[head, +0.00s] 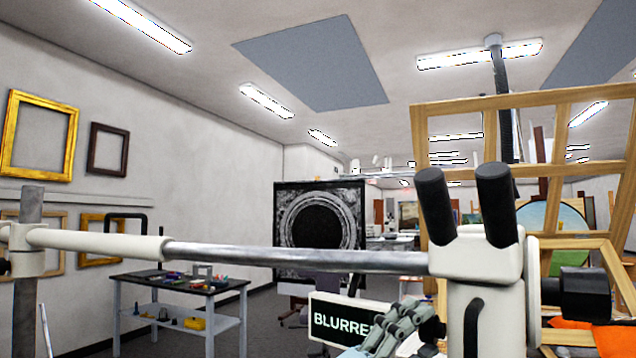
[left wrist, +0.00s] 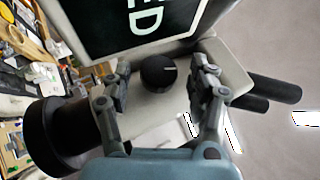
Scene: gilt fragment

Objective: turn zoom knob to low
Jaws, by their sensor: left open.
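The zoom knob (left wrist: 158,74) is a round black dial on the pale microscope body (head: 487,310). Its white mark points right in the left wrist view; no low label is readable. My left gripper (left wrist: 164,80) is open, with one grey finger on each side of the knob and a gap visible on both sides. My right gripper is not in view.
The microscope's two black eyepieces (head: 468,205) and long metal boom (head: 290,257) stand close to my left gripper. A wooden easel frame (head: 520,101) rises behind. A tool table (head: 180,284) stands at left.

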